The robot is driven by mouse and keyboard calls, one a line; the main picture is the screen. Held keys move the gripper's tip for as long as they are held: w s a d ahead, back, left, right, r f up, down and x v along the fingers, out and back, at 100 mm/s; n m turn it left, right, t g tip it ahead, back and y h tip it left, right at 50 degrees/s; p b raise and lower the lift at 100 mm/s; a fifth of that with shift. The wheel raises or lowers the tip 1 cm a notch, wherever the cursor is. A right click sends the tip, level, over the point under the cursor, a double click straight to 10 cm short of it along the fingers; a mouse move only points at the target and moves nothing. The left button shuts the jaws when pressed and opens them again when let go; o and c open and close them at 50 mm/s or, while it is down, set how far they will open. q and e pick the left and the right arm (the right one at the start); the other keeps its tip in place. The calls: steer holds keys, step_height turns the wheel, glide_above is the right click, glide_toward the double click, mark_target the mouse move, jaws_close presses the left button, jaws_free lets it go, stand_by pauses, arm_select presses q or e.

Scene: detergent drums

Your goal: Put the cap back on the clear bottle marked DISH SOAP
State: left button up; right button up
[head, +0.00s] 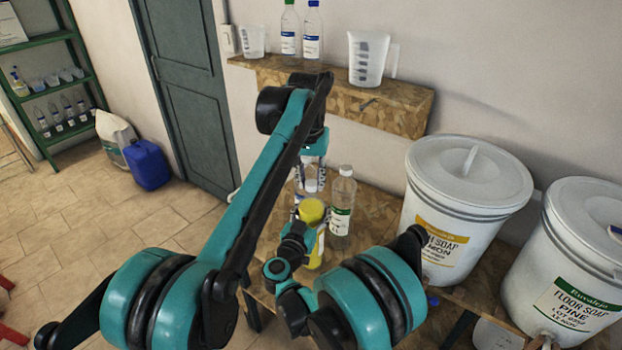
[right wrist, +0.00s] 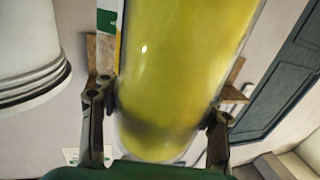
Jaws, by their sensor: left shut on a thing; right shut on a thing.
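My left gripper (head: 311,179) hangs down from its arm over the table, above the bottle with yellow content (head: 311,213). It is shut on a small pale thing that appears to be the cap, blurred and partly hidden. My right gripper (right wrist: 158,110) is shut around the clear bottle, which shows large and full of yellow liquid in the right wrist view (right wrist: 180,65). A white and green label edge shows there; I cannot read its lettering. In the head view my right arm partly covers this bottle, and its mouth is not clear.
A clear bottle with a green-edged label (head: 342,208) stands close to the right on the wooden table. Two white drums (head: 465,195) (head: 580,260) stand further right. A wall shelf (head: 400,101) above holds bottles and jugs.

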arm_select(q)
steer(key=shift+f, duration=0.6)
arm_select(e)
jaws_close()
arm_select(q)
steer(key=m, duration=0.4)
steer(key=shift+a+g+h, duration=0.1)
steer(key=shift+g+h, duration=0.2)
steer(key=m, duration=0.4)
steer(key=shift+w+a+h, duration=0.1)
steer(key=shift+w+h, duration=0.05)
steer(key=shift+h, duration=0.15)
steer(key=m+g, duration=0.1)
steer(key=m, duration=0.6)
steer(key=shift+w, duration=0.15)
steer(key=m+g, duration=0.1)
steer(key=m, duration=0.6)
steer(key=shift+w+m, duration=0.15)
steer(key=shift+m, duration=0.25)
steer(key=m, duration=0.5)
steer(key=shift+g+y, duration=0.4)
steer(key=m, duration=0.4)
steer(key=shift+d+m+y, duration=0.2)
steer(key=shift+m+y, duration=0.2)
steer(key=shift+f, duration=0.1)
steer(key=o, duration=0.7)
